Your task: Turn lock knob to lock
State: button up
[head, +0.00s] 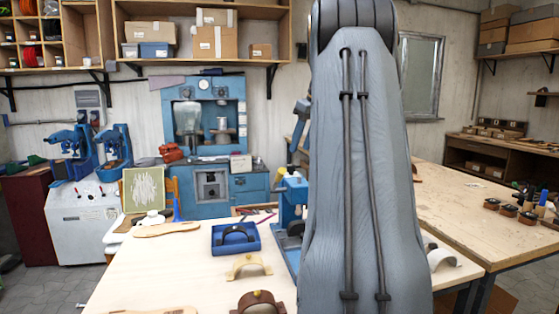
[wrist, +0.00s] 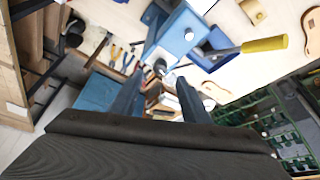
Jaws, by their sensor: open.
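The lock knob appears to be the small dark and silver part (wrist: 160,67) on the end of a blue machine (wrist: 183,36) in the wrist view. My gripper (wrist: 161,82) is open there, with its two dark fingers reaching toward this part from either side. I cannot tell whether the fingers touch it. The blue machine also shows in the head view (head: 291,196), partly hidden behind my arm. My gripper is hidden in the head view. The knob's lock position cannot be read.
On the light table (head: 180,265) stand a blue tray (head: 236,238) with a dark strap piece and a tan strap piece (head: 248,266). Another workbench (head: 455,212) stands right.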

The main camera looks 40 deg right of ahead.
aim_at(292, 166)
jog(key=p+x, duration=0.1)
jog(key=x, duration=0.5)
jog(key=shift+w+a+f+p, duration=0.2)
jog(key=shift+w+p, duration=0.2)
jog(key=shift+w, duration=0.2)
jog(key=shift+w+d+f, duration=0.1)
jog(key=shift+w+f, duration=0.1)
jog(key=shift+f, duration=0.4)
jog(key=c, duration=1)
